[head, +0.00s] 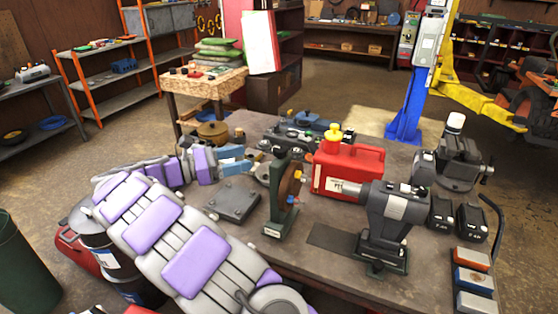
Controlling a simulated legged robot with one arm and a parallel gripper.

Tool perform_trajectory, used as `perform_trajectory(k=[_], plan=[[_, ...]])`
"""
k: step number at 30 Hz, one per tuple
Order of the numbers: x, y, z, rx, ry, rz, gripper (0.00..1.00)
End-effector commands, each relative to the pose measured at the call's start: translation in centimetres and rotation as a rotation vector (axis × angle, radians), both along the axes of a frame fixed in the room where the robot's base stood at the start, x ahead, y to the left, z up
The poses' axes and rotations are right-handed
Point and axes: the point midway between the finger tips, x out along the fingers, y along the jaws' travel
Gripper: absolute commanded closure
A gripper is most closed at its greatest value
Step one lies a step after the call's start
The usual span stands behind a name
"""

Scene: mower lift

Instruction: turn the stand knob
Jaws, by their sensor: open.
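A dark green stand (279,212) stands upright on the workbench, near the middle of the head view. It carries a brown, rusty-looking disc (290,186) with small orange and blue parts at its right side. I cannot tell which small part is the knob. My gripper (250,159), with light blue parts, is open and to the left of the stand, at about the height of its upper part. It appears apart from the stand. The exact gap is unclear, and the fingertips overlap cluttered items behind them.
A red canister (347,170) with a yellow cap stands close behind the stand. A grey machine (393,217) is at right, with dark batteries (470,221) beyond it. A flat dark plate (233,202) lies left of the stand. Bare bench top (300,262) shows in front.

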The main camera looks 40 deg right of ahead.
Motion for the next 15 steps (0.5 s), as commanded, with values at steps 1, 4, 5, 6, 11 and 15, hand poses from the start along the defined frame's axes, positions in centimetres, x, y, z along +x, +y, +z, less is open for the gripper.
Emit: perform_trajectory(k=[1,4,5,6,11,15], plan=[[-0.3,-0.9,-0.2,-0.001,-0.002,-0.004,0.34],[-0.8,-2.9,0.1,0.000,-0.004,-0.001,0.34],[-1.0,-3.5,0.1,0.000,-0.003,-0.002,0.34],[-1.2,-4.3,0.1,-0.001,-0.003,-0.003,0.34],[-1.9,-7.2,0.0,0.000,-0.001,-0.002,0.34],[-2.5,-9.3,0.1,0.000,-0.004,-0.002,0.34]])
